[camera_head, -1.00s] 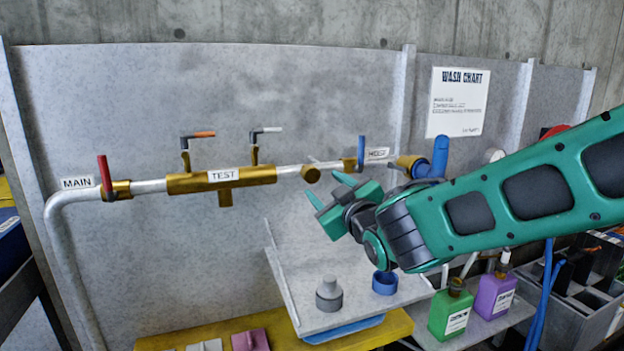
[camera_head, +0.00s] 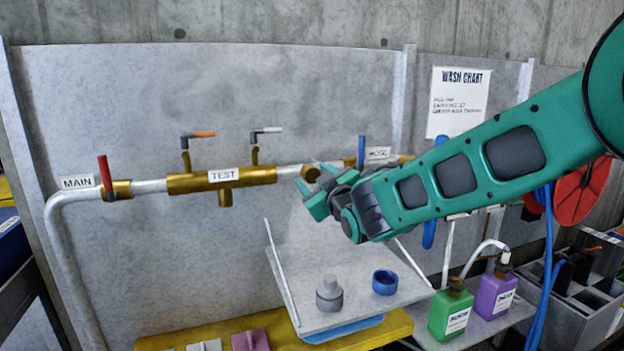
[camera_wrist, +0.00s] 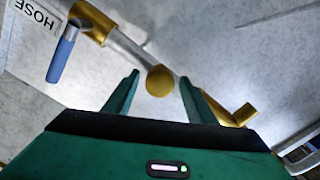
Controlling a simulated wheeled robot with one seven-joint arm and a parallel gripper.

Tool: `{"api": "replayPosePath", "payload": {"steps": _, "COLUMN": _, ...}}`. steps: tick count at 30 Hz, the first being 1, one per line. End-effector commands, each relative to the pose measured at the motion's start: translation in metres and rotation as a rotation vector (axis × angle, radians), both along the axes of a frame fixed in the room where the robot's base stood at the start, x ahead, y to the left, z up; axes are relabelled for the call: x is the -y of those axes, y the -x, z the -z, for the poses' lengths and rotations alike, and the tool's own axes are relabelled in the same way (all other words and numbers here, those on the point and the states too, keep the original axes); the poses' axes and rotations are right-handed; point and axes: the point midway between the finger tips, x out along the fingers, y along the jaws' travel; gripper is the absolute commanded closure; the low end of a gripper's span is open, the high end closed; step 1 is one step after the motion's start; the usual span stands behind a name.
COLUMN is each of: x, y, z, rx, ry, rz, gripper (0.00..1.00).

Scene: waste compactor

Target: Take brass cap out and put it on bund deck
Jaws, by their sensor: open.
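The round brass cap (camera_head: 310,173) sits on the pale pipe between the TEST block and the blue-handled HOSE valve. In the wrist view the cap (camera_wrist: 159,80) shows end-on between my two fingertips. My gripper (camera_head: 306,190) is open and empty, just in front of the cap. I cannot tell whether the fingertips reach around it. No label marks the bund deck; a yellow platform (camera_head: 180,336) runs along the bottom, and a grey tray (camera_head: 345,262) stands above it.
A grey stepped fitting (camera_head: 329,294) and a blue ring (camera_head: 385,282) stand on the tray. A blue HOSE valve handle (camera_wrist: 62,54) is close to my gripper. Green (camera_head: 451,314) and purple (camera_head: 495,296) bottles stand at the right. A red reel (camera_head: 582,192) hangs behind.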

Motion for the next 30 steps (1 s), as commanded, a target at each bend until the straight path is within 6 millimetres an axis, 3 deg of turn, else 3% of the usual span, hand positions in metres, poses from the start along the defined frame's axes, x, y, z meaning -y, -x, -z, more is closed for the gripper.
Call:
{"api": "replayPosePath", "payload": {"steps": 3, "x": 0.0, "y": 0.0001, "z": -0.0001, "rx": 0.0, "ry": 0.0, "rz": 0.0, "gripper": 0.49}}
{"api": "replayPosePath", "payload": {"steps": 8, "x": 0.0, "y": 0.0002, "z": -0.0002, "rx": 0.0, "ry": 0.0, "rz": 0.0, "gripper": 0.87}}
{"api": "replayPosePath", "payload": {"steps": 9, "x": 0.0, "y": 0.0002, "z": -0.0002, "rx": 0.0, "ry": 0.0, "rz": 0.0, "gripper": 0.88}}
{"api": "replayPosePath", "payload": {"steps": 10, "x": 0.0, "y": 0.0002, "z": -0.0005, "rx": 0.001, "ry": 0.0, "rz": 0.0, "gripper": 0.68}}
{"api": "replayPosePath", "payload": {"steps": 13, "x": -0.0001, "y": 0.0003, "z": -0.0006, "rx": 0.001, "ry": 0.0, "rz": 0.0, "gripper": 0.88}}
{"api": "replayPosePath", "payload": {"steps": 19, "x": -0.0001, "y": 0.0004, "z": -0.0007, "rx": 0.029, "ry": 0.063, "rz": -0.001, "gripper": 0.88}}
{"api": "replayPosePath", "payload": {"steps": 30, "x": 0.0003, "y": 0.0004, "z": -0.0011, "rx": 0.173, "ry": 0.39, "rz": -0.001, "gripper": 0.89}}
